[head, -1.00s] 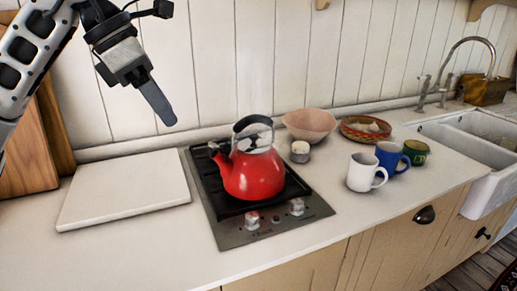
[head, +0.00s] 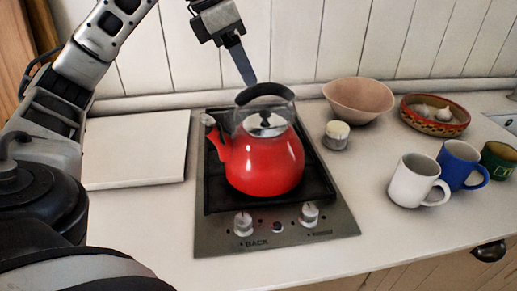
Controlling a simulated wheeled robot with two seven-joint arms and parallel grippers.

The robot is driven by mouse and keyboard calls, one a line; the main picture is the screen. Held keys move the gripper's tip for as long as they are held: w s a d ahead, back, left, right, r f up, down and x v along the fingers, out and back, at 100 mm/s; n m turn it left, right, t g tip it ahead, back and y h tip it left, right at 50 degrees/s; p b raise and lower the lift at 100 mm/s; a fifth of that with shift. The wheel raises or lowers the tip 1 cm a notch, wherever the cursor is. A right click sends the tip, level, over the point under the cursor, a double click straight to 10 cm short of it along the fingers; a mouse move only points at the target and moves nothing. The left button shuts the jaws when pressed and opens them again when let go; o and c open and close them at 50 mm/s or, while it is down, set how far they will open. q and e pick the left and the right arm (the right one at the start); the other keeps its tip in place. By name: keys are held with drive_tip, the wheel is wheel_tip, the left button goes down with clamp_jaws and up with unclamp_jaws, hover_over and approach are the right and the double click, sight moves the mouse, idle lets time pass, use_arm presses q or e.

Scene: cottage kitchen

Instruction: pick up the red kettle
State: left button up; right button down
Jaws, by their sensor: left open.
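The red kettle (head: 262,163) stands upright on the dark hob (head: 218,200), with its spout to the left. Its black handle (head: 264,90) arches over the silver lid. My left gripper (head: 246,68) comes down from above, just behind and above the handle in the picture. Its finger points down, and its tip is close to the handle; I cannot tell whether they touch. The gripper is open and holds nothing. Only one finger shows clearly. My right gripper is not in view.
A white board (head: 137,150) lies left of the hob. A small lidded jar (head: 337,135), a pink bowl (head: 358,99) and a patterned bowl (head: 435,115) stand to the right. A white mug (head: 412,182), a blue mug (head: 459,166) and a green mug (head: 500,160) stand nearer. The plank wall is close behind.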

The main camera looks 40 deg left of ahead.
sight(261, 95)
use_arm(q)
drive_tip(key=x, duration=0.7)
drive_tip(key=shift+w+d+f, duration=0.2)
drive_tip(key=shift+d+f, duration=0.05)
clamp_jaws()
idle(1.1)
drive_tip(key=shift+r, duration=0.2)
